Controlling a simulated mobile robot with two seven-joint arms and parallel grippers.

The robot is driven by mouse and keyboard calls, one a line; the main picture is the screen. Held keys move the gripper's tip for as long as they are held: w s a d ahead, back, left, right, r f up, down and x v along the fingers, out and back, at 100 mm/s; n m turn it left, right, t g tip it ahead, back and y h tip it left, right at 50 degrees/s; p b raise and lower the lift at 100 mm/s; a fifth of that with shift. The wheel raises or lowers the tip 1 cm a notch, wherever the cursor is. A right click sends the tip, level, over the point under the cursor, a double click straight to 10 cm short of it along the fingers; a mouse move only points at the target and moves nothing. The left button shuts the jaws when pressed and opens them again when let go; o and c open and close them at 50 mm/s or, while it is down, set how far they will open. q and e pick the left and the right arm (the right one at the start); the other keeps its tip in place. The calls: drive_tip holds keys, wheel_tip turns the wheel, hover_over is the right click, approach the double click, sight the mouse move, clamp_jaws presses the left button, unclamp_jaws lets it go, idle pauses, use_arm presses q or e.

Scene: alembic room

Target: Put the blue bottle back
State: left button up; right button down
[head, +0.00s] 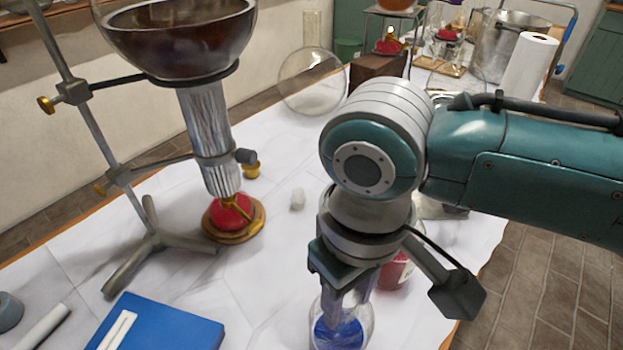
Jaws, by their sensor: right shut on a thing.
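The blue bottle (338,333) is a clear glass vessel with blue contents, at the bottom of the head view near the front of the white-covered table (255,292). My right gripper (346,303) points down and is shut on the bottle's upper part. The gripper's fingers hide part of the bottle's neck, and the frame edge cuts off its base. I cannot tell whether the bottle touches the table. My left gripper is not in view.
A red-filled glass vessel (396,270) stands just behind my right gripper. A metal stand (155,238) holds a dark bowl (185,35) above a red burner (233,213) at left. A blue book (158,325) lies front left. A round flask (312,82) stands behind.

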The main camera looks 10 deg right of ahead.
drive_tip(key=shift+c, duration=2.2)
unclamp_jaws()
drive_tip(key=shift+f, duration=0.1)
wheel_tip(320, 180, up, 12)
drive_tip(key=p, duration=0.3)
drive_tip(key=s+a+f+t+y, duration=0.2)
drive_tip(key=s+a+y, duration=0.1)
drive_tip(key=s, duration=0.2)
drive_tip(key=s+d+m+t+h, duration=0.1)
drive_tip(key=s+d+m+h, duration=0.1)
drive_tip(key=s+d, duration=0.5)
drive_tip(key=d, duration=0.5)
drive_tip(key=shift+d+f+m+t+h, duration=0.2)
drive_tip(key=shift+m+t+h, duration=0.1)
drive_tip(key=shift+h, duration=0.1)
